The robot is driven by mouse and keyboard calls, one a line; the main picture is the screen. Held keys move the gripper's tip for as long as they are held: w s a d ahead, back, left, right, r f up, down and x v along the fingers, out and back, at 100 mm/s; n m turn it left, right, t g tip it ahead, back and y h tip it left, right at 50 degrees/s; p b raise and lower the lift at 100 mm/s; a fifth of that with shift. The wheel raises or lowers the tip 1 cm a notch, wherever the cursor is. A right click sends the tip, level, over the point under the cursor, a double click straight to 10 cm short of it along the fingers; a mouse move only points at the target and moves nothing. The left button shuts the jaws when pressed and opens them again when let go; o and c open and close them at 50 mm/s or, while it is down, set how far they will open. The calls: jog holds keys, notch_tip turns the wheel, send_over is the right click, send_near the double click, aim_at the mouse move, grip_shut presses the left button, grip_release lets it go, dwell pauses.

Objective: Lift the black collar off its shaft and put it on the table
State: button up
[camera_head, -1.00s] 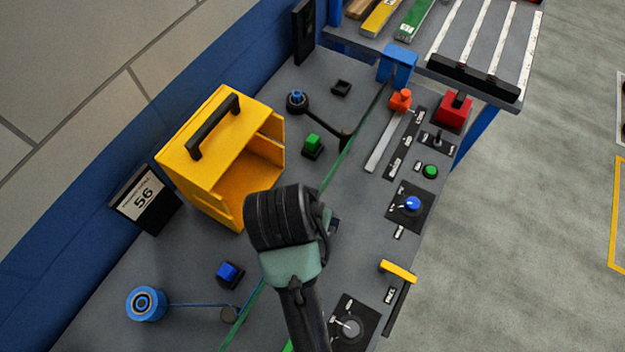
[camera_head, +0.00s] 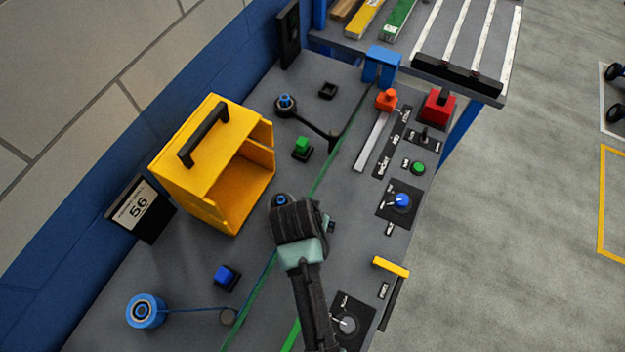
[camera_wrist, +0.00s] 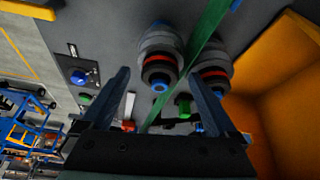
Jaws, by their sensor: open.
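In the wrist view two posts stand side by side on the grey panel. The left post has a black collar (camera_wrist: 158,75) over a red ring, with a blue shaft tip (camera_wrist: 159,88) in its centre. The right post has a similar black collar (camera_wrist: 213,74), partly behind a finger. I cannot tell which collar the task means. My gripper (camera_wrist: 158,74) is open and empty, its fingertips on either side of the left post in the picture. In the head view my gripper (camera_head: 300,222) hides most of this spot; a blue round tip (camera_head: 281,200) shows beside it.
A yellow open-sided box (camera_head: 208,150) with a black handle stands close on the left. A blue button (camera_head: 225,275), a blue reel (camera_head: 145,310) and a black lever (camera_head: 310,119) are around. Switches and a blue knob (camera_head: 402,200) line the right edge.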

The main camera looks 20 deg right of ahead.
grip_shut()
dwell(0.5)
notch_tip(320, 180, up, 10)
jog(key=b, duration=0.1)
dwell(0.4)
